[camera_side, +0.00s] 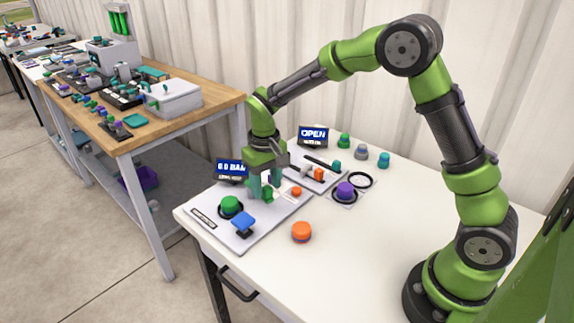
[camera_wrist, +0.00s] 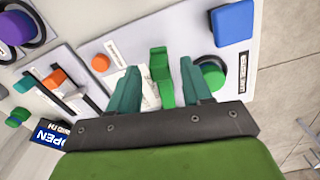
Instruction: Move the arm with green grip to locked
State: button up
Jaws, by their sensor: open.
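The green grip (camera_side: 267,194) stands on a white panel (camera_side: 253,238) at the left part of the table. In the wrist view the green grip (camera_wrist: 160,75) shows upright between my two teal fingers. My gripper (camera_side: 265,188) is open and low over the panel. In the wrist view my gripper (camera_wrist: 157,68) has one finger on each side of the grip, with visible gaps. The lower part of the grip's arm is partly hidden by my gripper, and I cannot read a locked mark.
A green knob (camera_side: 230,206) and a blue knob (camera_side: 243,222) sit close by on the panel. An orange knob (camera_side: 301,232) and a purple knob (camera_side: 345,191) stand to the right. Behind are a pressure display (camera_side: 232,170) and an OPEN display (camera_side: 313,136). The table's front right is clear.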

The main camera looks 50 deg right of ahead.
jog(key=shift+f, duration=0.15)
grip_shut()
